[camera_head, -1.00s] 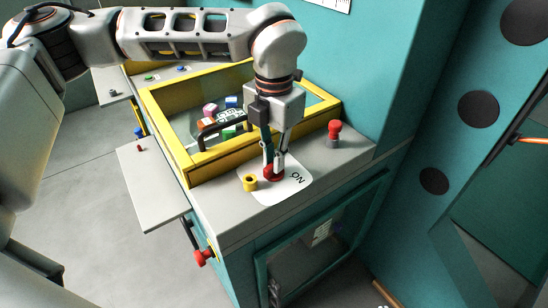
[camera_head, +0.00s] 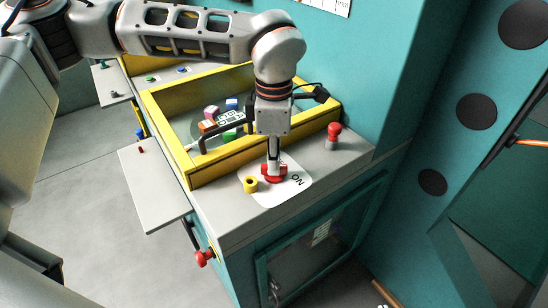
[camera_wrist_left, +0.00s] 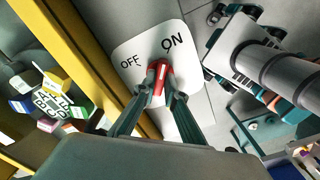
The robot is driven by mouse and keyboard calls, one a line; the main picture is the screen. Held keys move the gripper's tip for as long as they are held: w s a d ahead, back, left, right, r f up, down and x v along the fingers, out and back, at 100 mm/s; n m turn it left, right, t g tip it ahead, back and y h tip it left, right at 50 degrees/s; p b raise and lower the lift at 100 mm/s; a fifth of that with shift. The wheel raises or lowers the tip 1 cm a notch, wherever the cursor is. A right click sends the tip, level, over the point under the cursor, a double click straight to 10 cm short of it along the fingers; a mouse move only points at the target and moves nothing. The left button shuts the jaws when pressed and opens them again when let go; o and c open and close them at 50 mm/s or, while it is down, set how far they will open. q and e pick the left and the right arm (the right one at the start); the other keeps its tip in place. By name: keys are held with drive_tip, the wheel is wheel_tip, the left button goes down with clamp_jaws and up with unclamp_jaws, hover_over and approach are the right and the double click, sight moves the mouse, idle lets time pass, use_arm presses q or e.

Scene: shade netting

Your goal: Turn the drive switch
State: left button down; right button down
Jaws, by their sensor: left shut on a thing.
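The red drive switch (camera_head: 273,175) sits on a white plate (camera_head: 295,190) marked ON on the grey cabinet top. In the left wrist view the plate (camera_wrist_left: 128,58) shows both OFF and ON, and the red switch handle (camera_wrist_left: 158,74) points toward the ON side. My left gripper (camera_head: 273,165) reaches straight down from above and is shut on the switch; its fingers (camera_wrist_left: 158,92) are on both sides of the handle in the left wrist view. The fingers hide part of the switch. My right gripper is not in view.
A yellow-framed bin (camera_head: 185,163) with coloured blocks stands behind the switch. A yellow ring-shaped piece (camera_head: 250,184) is just left of the switch, and a red-topped knob (camera_head: 333,135) is to the right. A grey side shelf (camera_head: 150,190) juts out at left.

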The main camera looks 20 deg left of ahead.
use_arm(q)
drive_tip(key=shift+w+r+m, duration=0.1)
drive_tip(key=shift+m, duration=0.6)
drive_tip(key=c, duration=2.1)
unclamp_jaws()
wheel_tip(320, 180, up, 12)
